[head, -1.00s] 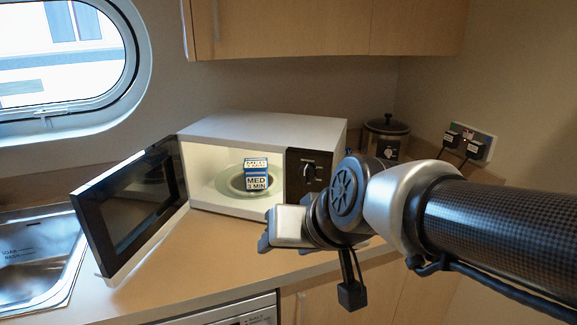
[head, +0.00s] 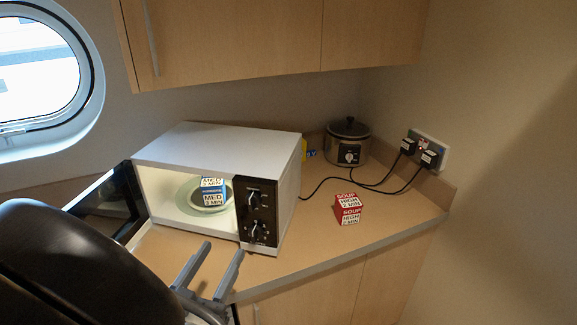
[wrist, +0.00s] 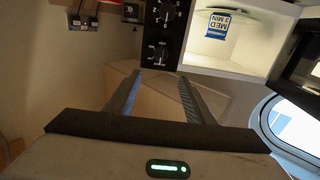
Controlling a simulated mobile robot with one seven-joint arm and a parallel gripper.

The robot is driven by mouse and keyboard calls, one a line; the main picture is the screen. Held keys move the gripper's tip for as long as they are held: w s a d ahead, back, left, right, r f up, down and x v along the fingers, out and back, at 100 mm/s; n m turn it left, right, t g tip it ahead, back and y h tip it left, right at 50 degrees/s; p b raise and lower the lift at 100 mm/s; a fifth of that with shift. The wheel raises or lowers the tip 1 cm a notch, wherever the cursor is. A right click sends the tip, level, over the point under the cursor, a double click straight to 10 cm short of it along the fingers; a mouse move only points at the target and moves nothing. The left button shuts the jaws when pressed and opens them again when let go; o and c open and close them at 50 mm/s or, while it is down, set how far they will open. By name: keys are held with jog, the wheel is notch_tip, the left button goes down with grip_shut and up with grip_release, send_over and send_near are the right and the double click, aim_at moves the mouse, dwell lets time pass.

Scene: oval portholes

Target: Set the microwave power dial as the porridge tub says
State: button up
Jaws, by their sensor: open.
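The porridge tub (head: 213,192) is a blue and white box reading "MED 3 MIN", standing inside the open white microwave (head: 215,147). It also shows in the wrist view (wrist: 217,24). My gripper (head: 222,249) is open and empty, in front of the microwave's lower front, apart from the dials.
The microwave door (head: 103,205) is swung open to the left, partly hidden behind my arm. A red soup tub (head: 347,209) reading "SOUP HIGH" stands on the counter to the right. A slow cooker (head: 348,143) and plugged cables are behind.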

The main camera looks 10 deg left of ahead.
aim_at(250, 204)
jog(key=w, duration=0.5)
jog(key=w+d+p, duration=0.1)
jog(key=w, duration=1)
jog(key=shift+w+d, duration=0.25)
jog(key=shift+d, duration=0.15)
jog(key=shift+c, duration=0.5)
jog(key=c, duration=0.9)
